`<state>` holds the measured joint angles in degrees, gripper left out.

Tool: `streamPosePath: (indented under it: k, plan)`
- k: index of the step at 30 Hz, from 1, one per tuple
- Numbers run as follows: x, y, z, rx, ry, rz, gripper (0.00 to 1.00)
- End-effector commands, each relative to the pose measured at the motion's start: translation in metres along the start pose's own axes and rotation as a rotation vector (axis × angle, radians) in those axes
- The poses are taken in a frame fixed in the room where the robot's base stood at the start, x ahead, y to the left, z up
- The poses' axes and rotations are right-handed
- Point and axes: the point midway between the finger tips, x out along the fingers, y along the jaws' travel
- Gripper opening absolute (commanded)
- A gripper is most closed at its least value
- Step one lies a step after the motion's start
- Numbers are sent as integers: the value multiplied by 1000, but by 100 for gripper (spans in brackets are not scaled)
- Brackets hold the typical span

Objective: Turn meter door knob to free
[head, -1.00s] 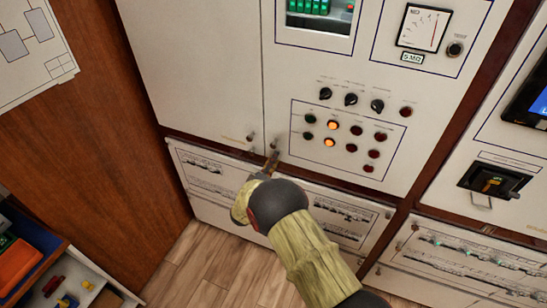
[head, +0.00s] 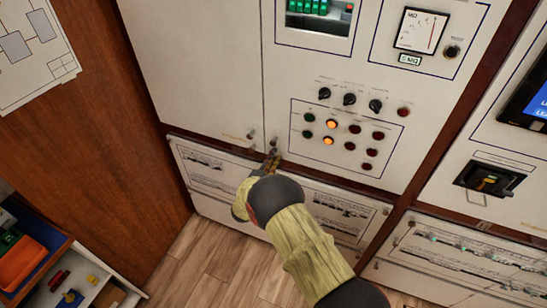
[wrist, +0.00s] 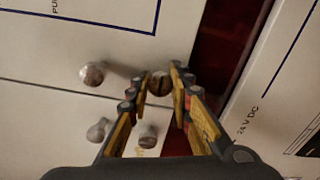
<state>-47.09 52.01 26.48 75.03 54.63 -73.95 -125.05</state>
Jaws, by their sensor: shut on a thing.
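Another knob (wrist: 92,74) shows on the same door, apart from the fingers. The knob's exact turn angle is hard to read.
Two more knobs (wrist: 100,130) are on the adjoining door, close by the left finger. A control panel with dark selectors and lit buttons (head: 331,124) lies above right. A lower panel (head: 335,205) is beneath my arm. An open drawer (head: 60,275) stands at lower left.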

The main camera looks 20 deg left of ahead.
Motion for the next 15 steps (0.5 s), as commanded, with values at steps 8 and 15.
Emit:
streamPosePath:
  k: [8, 15]
  plan:
    - [-1, -1, -1, -2, 4, -1, 0]
    - [-1, -1, -1, -2, 3, -1, 31]
